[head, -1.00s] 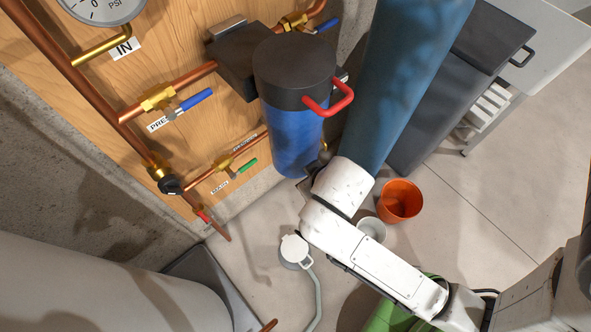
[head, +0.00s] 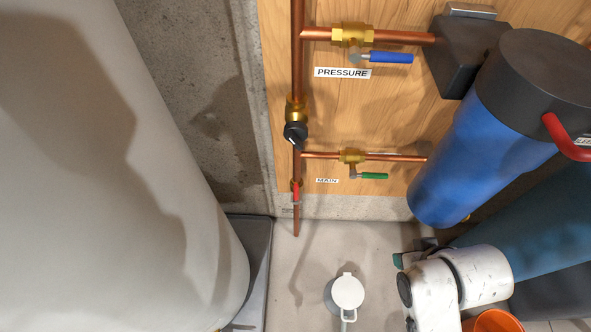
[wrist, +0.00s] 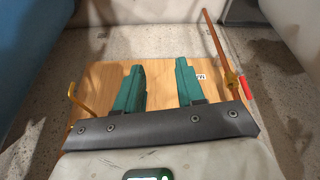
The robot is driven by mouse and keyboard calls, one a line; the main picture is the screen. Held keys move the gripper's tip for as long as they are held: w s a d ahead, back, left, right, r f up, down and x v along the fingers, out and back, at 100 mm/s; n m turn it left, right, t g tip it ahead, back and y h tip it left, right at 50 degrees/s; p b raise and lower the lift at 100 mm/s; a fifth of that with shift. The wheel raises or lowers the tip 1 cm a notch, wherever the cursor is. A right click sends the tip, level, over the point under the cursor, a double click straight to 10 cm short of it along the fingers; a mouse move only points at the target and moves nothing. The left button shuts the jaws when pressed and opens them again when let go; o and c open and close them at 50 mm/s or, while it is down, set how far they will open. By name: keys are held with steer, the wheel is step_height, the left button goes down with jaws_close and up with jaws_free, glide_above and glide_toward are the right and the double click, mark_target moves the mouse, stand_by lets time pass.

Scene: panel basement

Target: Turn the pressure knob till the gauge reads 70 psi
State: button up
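The black pressure knob (head: 295,132) with a white pointer mark sits on a brass fitting (head: 296,107) on the vertical copper pipe, below and left of the PRESSURE label (head: 342,72). The gauge is out of both present views. My gripper (wrist: 159,75) shows in the wrist view with two teal fingers apart and nothing between them. In the head view my white arm is at the lower right, below and right of the knob and well apart from it. Only a little teal shows there, so the fingers are mostly hidden.
A blue-handled valve (head: 390,57) and a green-handled valve (head: 373,176) branch right of the pipe. A red handle (head: 295,192) is below the knob. A large pale tank (head: 120,190) fills the left. A blue filter housing (head: 480,140) stands right. A white-lidded object (head: 347,291) is on the floor.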

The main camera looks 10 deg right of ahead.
steer(key=w+a+f+t+h+b, duration=0.1)
steer(key=w+f+t+b, duration=0.1)
steer(key=w+f+b, duration=0.15)
steer(key=n+t+h+b, duration=0.2)
steer(key=n+t, duration=0.2)
steer(key=t, duration=0.8)
glide_toward(295, 145)
steer(key=w, duration=0.3)
steer(key=w+d, duration=0.1)
steer(key=w, duration=0.4)
steer(key=shift+w+d+r, duration=0.1)
steer(key=shift+d, duration=0.3)
jaws_close()
